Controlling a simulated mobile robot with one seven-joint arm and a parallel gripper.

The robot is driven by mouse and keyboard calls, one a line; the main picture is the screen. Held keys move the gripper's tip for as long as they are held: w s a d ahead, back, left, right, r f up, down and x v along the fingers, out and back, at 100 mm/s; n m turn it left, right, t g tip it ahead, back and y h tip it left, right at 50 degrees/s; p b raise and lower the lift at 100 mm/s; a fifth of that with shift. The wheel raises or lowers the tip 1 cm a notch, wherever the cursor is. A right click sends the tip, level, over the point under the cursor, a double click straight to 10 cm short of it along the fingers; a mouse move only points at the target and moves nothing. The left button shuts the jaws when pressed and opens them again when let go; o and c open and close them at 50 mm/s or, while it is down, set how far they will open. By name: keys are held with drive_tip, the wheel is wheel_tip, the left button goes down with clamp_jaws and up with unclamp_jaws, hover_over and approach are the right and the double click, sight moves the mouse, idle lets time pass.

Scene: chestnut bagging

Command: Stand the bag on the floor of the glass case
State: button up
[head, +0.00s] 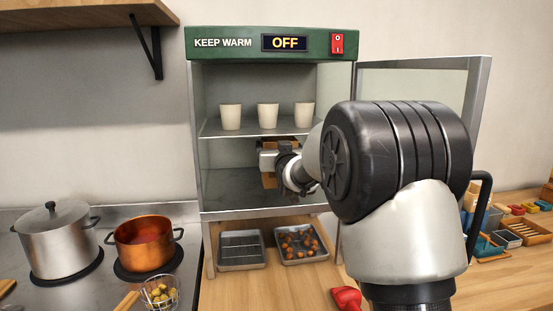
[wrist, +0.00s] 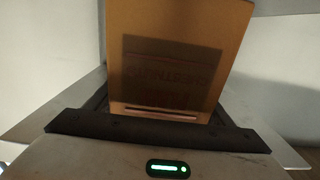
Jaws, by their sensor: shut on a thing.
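My gripper (head: 280,161) reaches into the lower compartment of the glass case (head: 193,140) and is shut on the brown paper bag (wrist: 185,25). In the wrist view the bag stands up between the fingers, with faint dark lettering on its shaded face. In the head view only small brown parts of the bag (head: 269,181) show beside the gripper. The bag is below the middle shelf and close to the case floor (head: 232,190). I cannot tell whether its bottom touches the floor. My arm hides the right part of the compartment.
Three white cups (head: 268,116) stand on the middle shelf above my gripper. The case door (head: 478,100) is open to the right. A metal tray (head: 242,250) and a tray of chestnuts (head: 301,244) lie below the case. Pots (head: 58,240) stand at left.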

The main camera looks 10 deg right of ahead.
drive_tip(key=shift+f, duration=1.75)
drive_tip(key=shift+f+b, duration=0.2)
drive_tip(key=shift+b, duration=0.2)
drive_tip(key=o, duration=1.8)
drive_tip(key=shift+c, duration=0.2)
drive_tip(key=s, duration=1.2)
drive_tip(key=shift+s+r, duration=0.2)
